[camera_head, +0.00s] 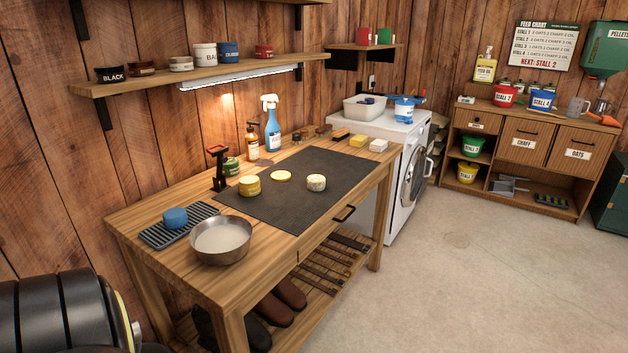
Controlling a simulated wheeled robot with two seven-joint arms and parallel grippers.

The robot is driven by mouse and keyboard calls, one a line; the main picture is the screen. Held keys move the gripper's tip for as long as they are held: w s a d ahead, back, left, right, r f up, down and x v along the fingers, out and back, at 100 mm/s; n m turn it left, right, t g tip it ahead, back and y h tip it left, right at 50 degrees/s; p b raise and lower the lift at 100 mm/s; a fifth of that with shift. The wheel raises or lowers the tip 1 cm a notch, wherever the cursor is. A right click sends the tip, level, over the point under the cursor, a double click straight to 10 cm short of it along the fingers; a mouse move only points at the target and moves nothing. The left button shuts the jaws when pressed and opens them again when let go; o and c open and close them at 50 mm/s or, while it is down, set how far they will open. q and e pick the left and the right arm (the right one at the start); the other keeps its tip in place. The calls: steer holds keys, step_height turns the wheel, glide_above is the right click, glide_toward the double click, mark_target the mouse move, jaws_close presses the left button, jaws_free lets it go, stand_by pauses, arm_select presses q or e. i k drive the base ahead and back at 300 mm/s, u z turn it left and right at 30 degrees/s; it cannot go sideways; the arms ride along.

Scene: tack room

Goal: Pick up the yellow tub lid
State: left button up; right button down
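A flat, round, pale yellow disc, which looks like the yellow tub lid (281,176), lies on the dark mat (285,210) on the wooden workbench. A short yellow tub (250,186) stands on the mat just left of the lid, apart from it. A short cream-coloured round tub or roll (316,182) stands on the mat to the right of the lid. Neither of my grippers shows in the head view.
A metal bowl (220,241) and a blue sponge (175,217) on a black rack are at the bench's left end. A post-like stand (218,168), bottles (271,124) and brushes (357,141) line the back. The mat's front is clear.

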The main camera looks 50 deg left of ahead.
mark_target(280, 175)
steer(key=z, duration=0.05)
steer(key=i, duration=1.5)
steer(key=u, duration=0.5)
steer(key=i, duration=1.65)
steer(key=u, duration=1.8)
steer(key=i, duration=0.75)
steer(key=u, duration=0.6)
